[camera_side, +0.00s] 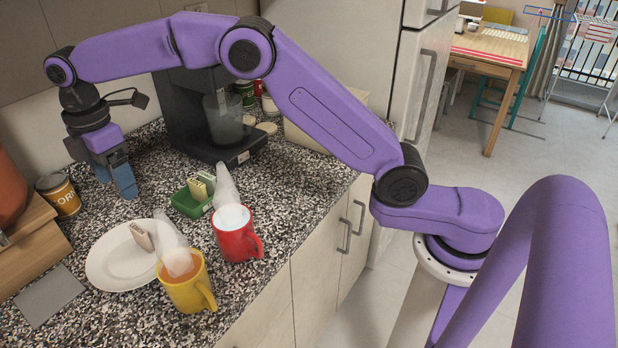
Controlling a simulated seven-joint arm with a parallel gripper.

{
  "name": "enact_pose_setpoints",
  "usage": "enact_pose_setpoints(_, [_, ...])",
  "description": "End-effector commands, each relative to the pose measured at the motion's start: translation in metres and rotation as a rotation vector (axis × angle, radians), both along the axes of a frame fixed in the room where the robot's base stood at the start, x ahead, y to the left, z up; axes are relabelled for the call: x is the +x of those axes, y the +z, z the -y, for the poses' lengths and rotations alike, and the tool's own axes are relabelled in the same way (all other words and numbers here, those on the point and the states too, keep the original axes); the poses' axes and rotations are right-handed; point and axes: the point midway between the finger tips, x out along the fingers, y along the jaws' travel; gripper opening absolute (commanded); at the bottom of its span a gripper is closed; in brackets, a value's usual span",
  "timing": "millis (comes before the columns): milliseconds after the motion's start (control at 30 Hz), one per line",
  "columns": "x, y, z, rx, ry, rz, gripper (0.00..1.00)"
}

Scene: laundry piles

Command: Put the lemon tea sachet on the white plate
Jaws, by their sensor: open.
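The white plate (108,262) lies on the speckled counter at the left front. A small pale sachet (141,236) is at its upper right edge, tilted; its label is too small to read. A green holder (187,205) stands behind the plate to the right, with yellowish-green sachets (201,187) upright in it. I cannot tell which sachet is the lemon tea one. My gripper (115,183) points down with its blue fingers apart and empty. It is behind the plate and left of the green holder, touching neither.
A steaming yellow mug (189,290) stands close to the plate's right side, and a steaming red mug (236,240) is beyond it. A dark coffee machine (172,120) stands behind. A can (58,196) and wooden box (30,255) are at left, near a grey square (48,298).

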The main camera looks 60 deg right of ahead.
Motion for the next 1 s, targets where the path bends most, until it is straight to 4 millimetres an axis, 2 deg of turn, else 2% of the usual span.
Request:
enact_pose_setpoints(167, [-0.024, 0.009, 0.004, 0.002, -0.035, 0.002, 0.77])
enact_pose_setpoints(467, [-0.106, 0.024, 0.035, 0.008, -0.149, 0.008, 0.77])
enact_pose_setpoints(767, [-0.203, 0.022, 0.09, 0.016, -0.262, 0.01, 0.77])
enact_pose_setpoints(1000, [-0.284, 0.008, 0.149, 0.023, -0.353, 0.01, 0.77])
